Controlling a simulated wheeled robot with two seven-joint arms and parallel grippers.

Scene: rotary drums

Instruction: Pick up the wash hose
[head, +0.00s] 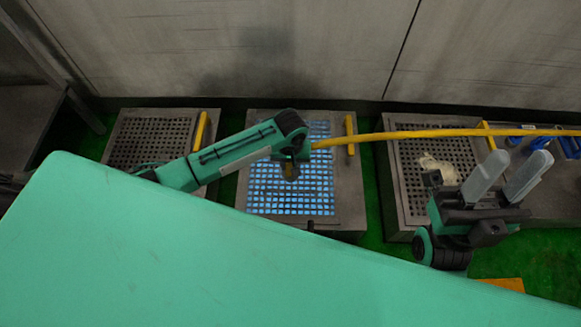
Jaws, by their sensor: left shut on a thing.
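The wash hose (420,134) is a long yellow tube. It runs from my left gripper across the upper right of the head view to the right edge. My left gripper (292,166) is above the middle grated drum unit and is shut on the hose at its left end; its fingertips are partly hidden by the wrist. My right gripper (506,178) is at the right with its two pale grey fingers spread apart. It is empty and appears below the hose in the picture, apart from it.
The middle unit (348,190) has a grate lit blue. Another grated unit (122,143) stands to its left. A third (400,205) at the right has a pale lump (436,168) on its grate. Blue items (537,144) lie at far right. A grey wall (320,50) stands behind.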

